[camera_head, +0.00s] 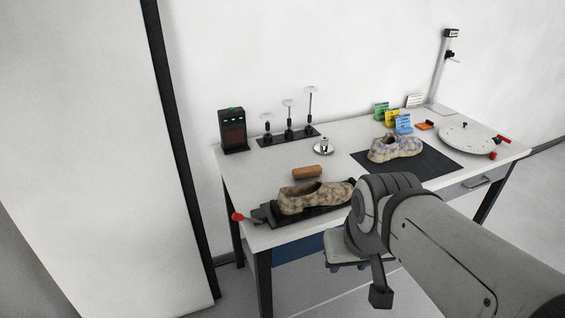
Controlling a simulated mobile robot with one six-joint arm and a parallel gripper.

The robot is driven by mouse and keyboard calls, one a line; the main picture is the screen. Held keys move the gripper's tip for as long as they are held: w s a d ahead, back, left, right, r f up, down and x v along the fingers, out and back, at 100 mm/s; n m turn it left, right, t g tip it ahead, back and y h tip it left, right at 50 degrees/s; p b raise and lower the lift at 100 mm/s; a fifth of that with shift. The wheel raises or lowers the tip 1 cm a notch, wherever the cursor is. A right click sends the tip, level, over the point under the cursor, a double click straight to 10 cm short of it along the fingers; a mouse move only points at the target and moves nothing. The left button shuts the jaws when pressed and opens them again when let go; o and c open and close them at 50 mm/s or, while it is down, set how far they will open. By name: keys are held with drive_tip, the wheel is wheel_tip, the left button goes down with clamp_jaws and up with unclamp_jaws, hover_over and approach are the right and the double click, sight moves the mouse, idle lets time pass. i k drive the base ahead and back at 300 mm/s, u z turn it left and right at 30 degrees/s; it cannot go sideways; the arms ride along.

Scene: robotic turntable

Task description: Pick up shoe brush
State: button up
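A brown, rounded block (308,172), which looks like the shoe brush, lies on the white table (240,185) behind the nearer shoe. Nothing touches it from above. My arm comes in from the lower right. My gripper (362,275) appears to hang at the arm's end, low in front of the table's front edge and apart from the block, to its lower right. Its fingers are partly hidden by my arm, and I cannot tell whether they are open or shut.
A mottled shoe (312,197) sits on a black holder with a red knob (237,216) at the front left. Another shoe (395,147) stands on a dark mat (440,160). A round turntable (465,138) is at the right. Upright tools (289,118) and a black device (232,130) stand behind.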

sight(300, 172)
drive_tip(key=u, duration=0.15)
drive_tip(key=i, duration=1)
drive_tip(key=u, duration=0.05)
